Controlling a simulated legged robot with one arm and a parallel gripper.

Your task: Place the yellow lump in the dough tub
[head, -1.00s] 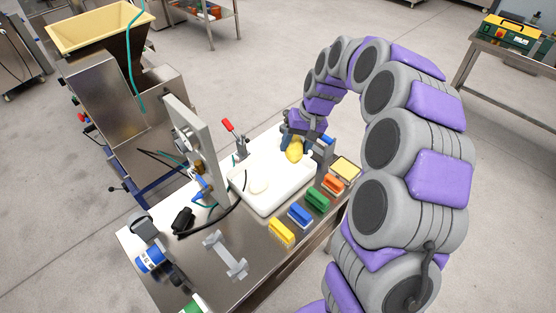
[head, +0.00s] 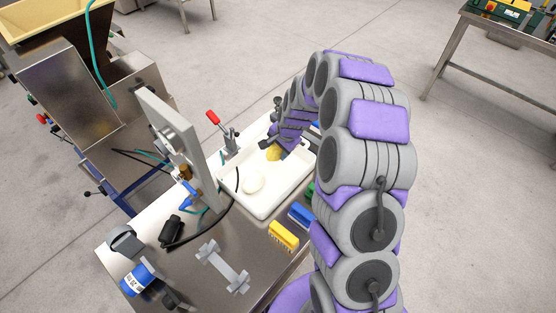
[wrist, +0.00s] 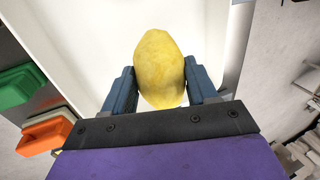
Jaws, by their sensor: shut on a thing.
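The yellow lump (wrist: 160,68) sits between the two blue fingers of my gripper (wrist: 162,85) in the wrist view, and the gripper is shut on it. In the head view the lump (head: 274,153) shows just below my gripper (head: 276,147), over the far part of the white dough tub (head: 249,205). A pale round dough piece (head: 253,184) lies in the near left part of the tub. The white tub floor (wrist: 90,40) shows behind the lump in the wrist view. I cannot tell whether the lump touches the floor.
Yellow (head: 284,234) and blue (head: 300,215) brushes lie along the tub's near right side; my arm hides others. A red-handled clamp (head: 223,130) stands at the tub's far left. A metal upright (head: 177,145) and a black cable are to the left.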

